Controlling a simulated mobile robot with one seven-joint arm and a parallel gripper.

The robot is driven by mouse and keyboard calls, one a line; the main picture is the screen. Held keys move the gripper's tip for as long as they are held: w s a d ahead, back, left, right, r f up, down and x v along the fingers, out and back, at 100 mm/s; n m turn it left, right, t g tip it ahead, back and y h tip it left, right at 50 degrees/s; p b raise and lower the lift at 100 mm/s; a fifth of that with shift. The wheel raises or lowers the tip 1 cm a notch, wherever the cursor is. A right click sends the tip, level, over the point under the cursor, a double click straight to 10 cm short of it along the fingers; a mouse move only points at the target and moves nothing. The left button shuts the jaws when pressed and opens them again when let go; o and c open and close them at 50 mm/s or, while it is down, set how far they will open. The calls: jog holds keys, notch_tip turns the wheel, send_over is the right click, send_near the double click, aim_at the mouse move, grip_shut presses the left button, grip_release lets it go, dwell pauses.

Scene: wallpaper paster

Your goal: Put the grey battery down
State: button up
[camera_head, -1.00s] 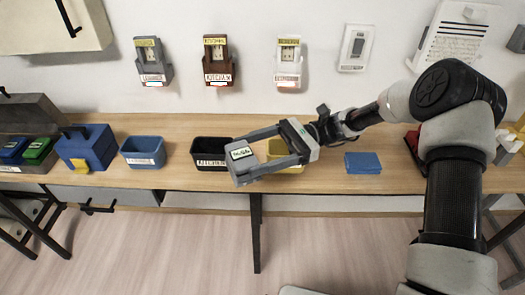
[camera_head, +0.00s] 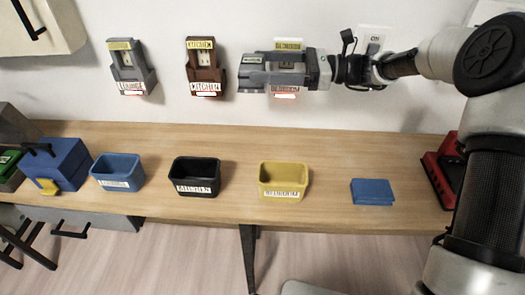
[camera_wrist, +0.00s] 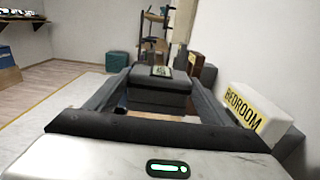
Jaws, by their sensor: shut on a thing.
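My gripper (camera_head: 252,78) is shut on the grey battery (camera_head: 250,68), a grey block with a small pale-green label. It is held high above the table, pointing left, in front of or beside the white bedroom wall holder (camera_head: 287,46). The arm hides part of that holder. In the wrist view the battery (camera_wrist: 158,97) sits between the two fingers, label up, and the holder's bedroom sign (camera_wrist: 243,108) shows close on the right. I cannot tell whether anything touches the holder.
Grey lounge (camera_head: 130,65) and brown kitchen (camera_head: 205,68) holders hang left. A blue bin (camera_head: 118,185), black kitchen bin (camera_head: 195,187), yellow bedroom bin (camera_head: 284,193) and blue block (camera_head: 372,191) stand on the wooden table (camera_head: 335,160). A red object (camera_head: 440,168) is at right.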

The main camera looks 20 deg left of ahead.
notch_tip(320, 180, down, 26)
jog(key=b, duration=0.5)
jog(key=shift+s+f+b, duration=0.1)
jog(key=shift+b, duration=0.3)
jog(key=shift+f, duration=0.1)
jog(key=o, duration=1.2)
